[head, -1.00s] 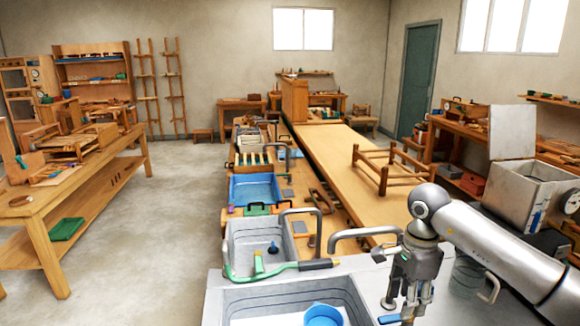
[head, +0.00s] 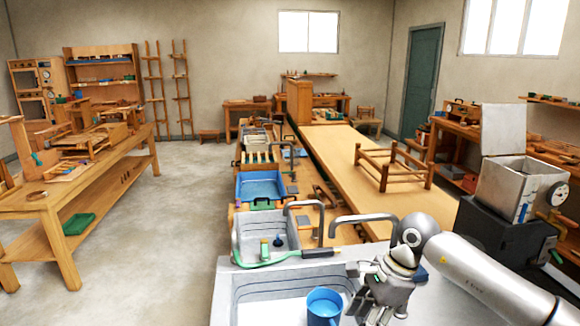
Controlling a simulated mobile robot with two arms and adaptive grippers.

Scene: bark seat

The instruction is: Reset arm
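My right arm comes in from the right side of the head view, bent at a rounded grey joint. My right gripper (head: 372,298) hangs at a tilt over the right edge of the front sink, beside a blue mug (head: 322,308). Its fingers overlap with the wrist parts, so I cannot tell whether they are open or shut. I see nothing clearly held in it. My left arm and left gripper are out of view.
The mug is in the front sink (head: 240,290). A second basin (head: 246,243) with a green hose and curved taps (head: 365,218) lies behind. A wooden rack (head: 385,168) stands on the long bench (head: 345,150). A metal box (head: 510,185) is at right.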

